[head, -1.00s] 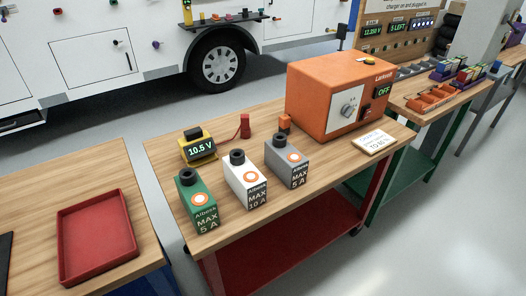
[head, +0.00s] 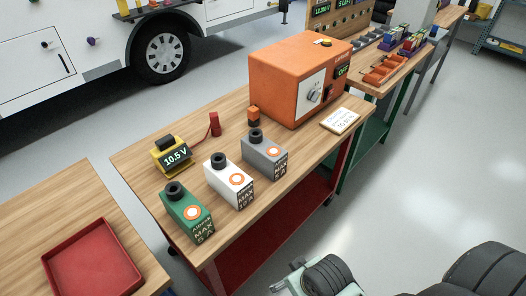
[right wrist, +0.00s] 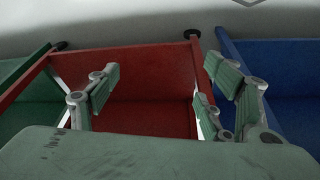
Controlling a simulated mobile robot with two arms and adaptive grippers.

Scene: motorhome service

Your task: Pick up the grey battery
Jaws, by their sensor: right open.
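The grey battery (head: 266,154) stands upright on the wooden bench top in the head view. It has a dark round cap, an orange ring on its front and a dark label. It is the rightmost of three similar batteries, beside the white one (head: 228,183). My right gripper shows in the right wrist view (right wrist: 155,92), with its green-padded fingers spread and nothing between them. It faces the red lower part of a bench and the floor, and the grey battery is not in that view. My left gripper is not in view.
A green battery (head: 186,212) stands left of the white one. A yellow meter (head: 170,155) reading 10.5 V, an orange box (head: 300,78) reading OFF and a small sign (head: 341,120) share the bench. A red tray (head: 92,262) lies on the left table. Floor at right is open.

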